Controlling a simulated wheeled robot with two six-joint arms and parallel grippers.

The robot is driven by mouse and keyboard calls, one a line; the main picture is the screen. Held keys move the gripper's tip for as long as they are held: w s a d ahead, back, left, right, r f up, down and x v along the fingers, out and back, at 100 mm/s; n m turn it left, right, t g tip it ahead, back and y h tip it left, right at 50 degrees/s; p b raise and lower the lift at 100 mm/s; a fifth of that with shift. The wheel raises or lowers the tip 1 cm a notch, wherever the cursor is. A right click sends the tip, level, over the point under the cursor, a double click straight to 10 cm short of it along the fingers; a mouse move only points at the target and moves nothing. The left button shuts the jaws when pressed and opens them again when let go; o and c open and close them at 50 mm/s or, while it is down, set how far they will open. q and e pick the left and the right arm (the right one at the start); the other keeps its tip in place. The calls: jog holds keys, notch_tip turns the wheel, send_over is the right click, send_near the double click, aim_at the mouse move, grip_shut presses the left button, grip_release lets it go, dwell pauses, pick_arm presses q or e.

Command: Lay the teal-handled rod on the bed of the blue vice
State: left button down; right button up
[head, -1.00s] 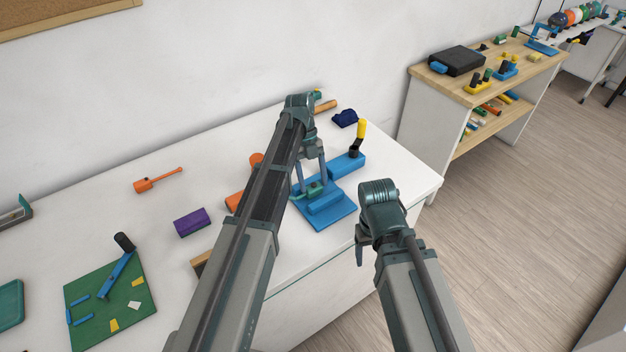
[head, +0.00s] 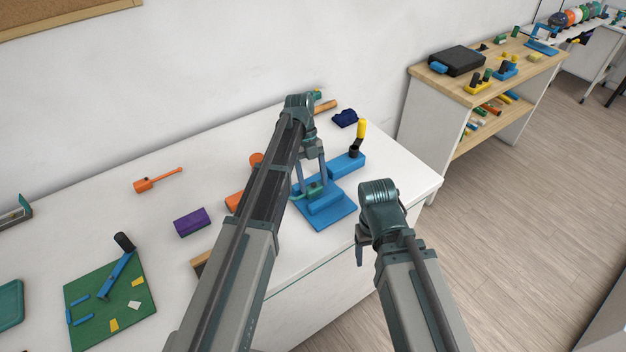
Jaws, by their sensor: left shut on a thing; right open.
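The blue vice (head: 336,211) stands on the white table near its right end, with a blue block behind it and a black and yellow handle (head: 360,135). My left gripper (head: 312,185) reaches down over the vice. It is shut on the teal-handled rod (head: 315,191), of which only a small teal piece shows, low at the vice bed. I cannot tell whether the rod touches the bed. My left arm hides the rest of it. My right gripper (head: 364,252) is open and empty, in front of the table's right front edge.
A purple block (head: 192,222), an orange tool (head: 158,180) and a green board (head: 88,312) with a blue lever lie to the left. A dark blue item (head: 345,118) lies behind the vice. A wooden shelf unit (head: 500,75) stands beyond the table.

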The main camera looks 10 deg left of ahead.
pick_arm(q)
jog(key=shift+f+b, duration=0.55)
jog(key=shift+f, duration=0.05)
grip_release()
jog(key=shift+r, duration=0.15)
jog(key=p+v, duration=1.2)
jog(key=v, duration=0.1)
jog(key=shift+r+p, duration=0.25)
jog(key=shift+p, duration=0.1)
jog(key=shift+f, duration=0.1)
jog(key=b+x, duration=1.2)
jog(key=x, duration=0.1)
jog(key=shift+f, duration=0.15)
dwell(0.3)
